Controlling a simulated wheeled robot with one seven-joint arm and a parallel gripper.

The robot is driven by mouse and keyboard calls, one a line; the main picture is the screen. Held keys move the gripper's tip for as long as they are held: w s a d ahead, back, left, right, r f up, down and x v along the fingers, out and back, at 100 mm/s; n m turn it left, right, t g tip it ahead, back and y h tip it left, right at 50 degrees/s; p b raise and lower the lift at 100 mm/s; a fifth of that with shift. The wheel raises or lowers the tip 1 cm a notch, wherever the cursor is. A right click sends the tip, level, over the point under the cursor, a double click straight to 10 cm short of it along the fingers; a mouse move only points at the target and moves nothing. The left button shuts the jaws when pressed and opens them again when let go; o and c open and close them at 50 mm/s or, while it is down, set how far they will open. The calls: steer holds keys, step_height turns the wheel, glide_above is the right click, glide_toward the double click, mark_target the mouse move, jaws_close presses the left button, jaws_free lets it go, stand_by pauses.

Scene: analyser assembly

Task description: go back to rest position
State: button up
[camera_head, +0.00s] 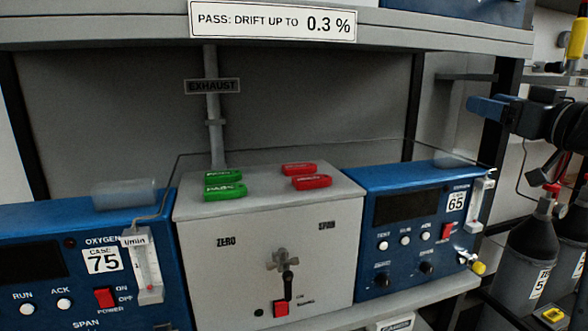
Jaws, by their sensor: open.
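My gripper (488,108) is at the right edge, with blue fingers reaching left from a dark body. It is open, and I see nothing between its fingers. It is up and to the right of the right analyser, above the gas cylinders (530,255), apart from the bench units. The grey middle unit (265,235), marked ZERO and SPAN, carries two green tags (224,190) and two red tags (311,182) lying flat on its top. A black lever (288,283) is on its front.
Blue analysers stand on either side: case 75 (72,302) at left and case 65 (400,205) at right. A shelf edge (120,28) with a drift sign (272,20) crosses above. An exhaust pipe (213,130) rises behind. A yellow-tipped fitting (478,267) sticks out at right.

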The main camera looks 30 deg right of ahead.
steer(key=s+a+f+m+g, duration=0.2)
steer(key=a+f, duration=0.9)
steer(key=f, duration=0.4)
steer(key=s+a+f+m+g, duration=0.1)
steer(key=s+a+f+m, duration=0.1)
steer(key=a+f, duration=1.05)
steer(key=s+a+f+n+y, duration=0.1)
steer(key=s+a+f+n, duration=0.1)
steer(key=s+a+f, duration=0.65)
steer(key=s+a+n+y, duration=0.1)
steer(key=s+a+n, duration=0.1)
steer(key=s, duration=0.6)
steer(key=s+a+r+n+g+y, duration=0.1)
steer(key=s+a+n+y, duration=0.1)
steer(key=s, duration=0.6)
steer(key=shift+s+a, duration=0.25)
steer(key=shift+a, duration=0.1)
steer(key=shift+r, duration=0.15)
stand_by(0.8)
